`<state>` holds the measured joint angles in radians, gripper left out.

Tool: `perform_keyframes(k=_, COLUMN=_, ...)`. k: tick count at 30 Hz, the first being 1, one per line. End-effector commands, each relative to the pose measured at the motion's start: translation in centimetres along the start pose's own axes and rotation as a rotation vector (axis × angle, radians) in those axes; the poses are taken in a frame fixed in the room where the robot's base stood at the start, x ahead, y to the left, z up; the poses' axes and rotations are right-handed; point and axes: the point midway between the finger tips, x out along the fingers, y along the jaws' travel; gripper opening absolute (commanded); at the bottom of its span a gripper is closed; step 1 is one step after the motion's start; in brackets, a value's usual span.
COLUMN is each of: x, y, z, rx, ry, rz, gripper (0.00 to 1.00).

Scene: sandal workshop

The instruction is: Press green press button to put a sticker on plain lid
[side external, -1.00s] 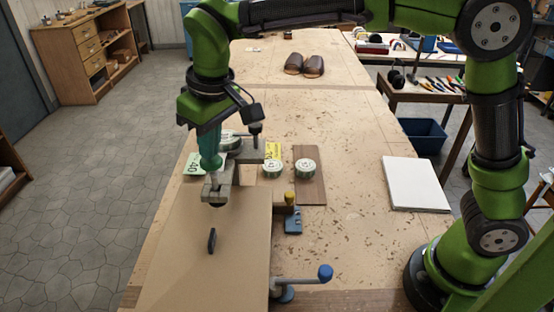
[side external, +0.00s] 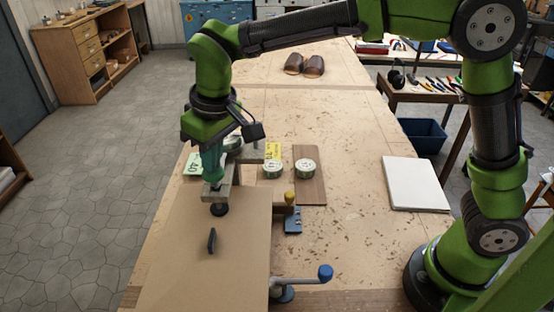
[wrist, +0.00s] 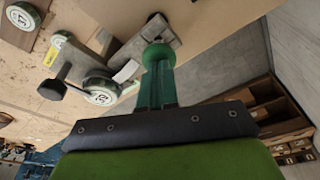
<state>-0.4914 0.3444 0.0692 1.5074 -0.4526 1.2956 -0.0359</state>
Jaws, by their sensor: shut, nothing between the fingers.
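In the wrist view the closed fingers (wrist: 158,30) are at the top. The grey press (side external: 250,152) stands behind my gripper and is partly hidden by it. In the wrist view its black knob (wrist: 52,89) and a round lid or tin (wrist: 101,91) beside it show. I cannot clearly make out a green button or whether that lid is plain.
Two labelled tins (side external: 272,170) (side external: 305,167) stand right of the press, one on a dark wood strip (side external: 311,190). A blue-knobbed clamp (side external: 325,273) stands in front. The table's right side is mostly clear.

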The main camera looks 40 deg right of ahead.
Motion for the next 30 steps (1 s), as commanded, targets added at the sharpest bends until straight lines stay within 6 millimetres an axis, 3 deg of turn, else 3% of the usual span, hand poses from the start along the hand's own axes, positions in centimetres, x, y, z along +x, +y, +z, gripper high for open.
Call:
perform_keyframes(k=14, x=0.5, y=0.0, z=0.1, rx=-0.001, ry=-0.005, rz=0.001, gripper=0.0)
perform_keyframes(k=30, x=-3.7, y=0.0, z=-0.8, rx=0.0, ry=0.0, rz=0.001, gripper=0.0)
